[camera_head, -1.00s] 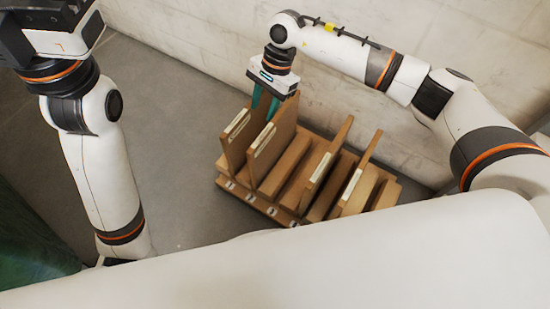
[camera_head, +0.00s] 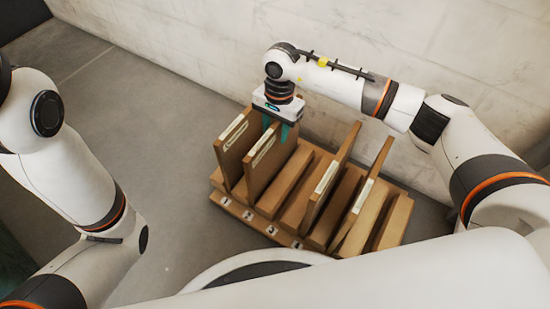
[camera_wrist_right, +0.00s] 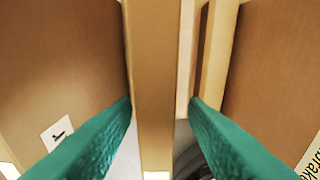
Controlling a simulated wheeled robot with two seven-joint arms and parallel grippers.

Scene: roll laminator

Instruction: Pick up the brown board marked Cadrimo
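Four upright brown boards stand in a slotted wooden rack (camera_head: 262,224) in the head view. They are a leftmost board (camera_head: 232,156), a second board (camera_head: 262,170), a third board (camera_head: 333,181) and a rightmost board (camera_head: 366,202). Each carries a pale label too small to read, so I cannot tell which says Cadrimo. My right gripper (camera_head: 276,131) points down at the back of the second board. In the right wrist view its teal fingers (camera_wrist_right: 161,102) stand either side of a board edge (camera_wrist_right: 155,85), with a gap at the right finger. My left gripper is out of view.
A board (camera_wrist_right: 275,70) at the right of the wrist view has a partly visible label ending in "rake". A pale wall (camera_head: 450,70) rises close behind the rack. Bare grey floor (camera_head: 150,130) lies left of it.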

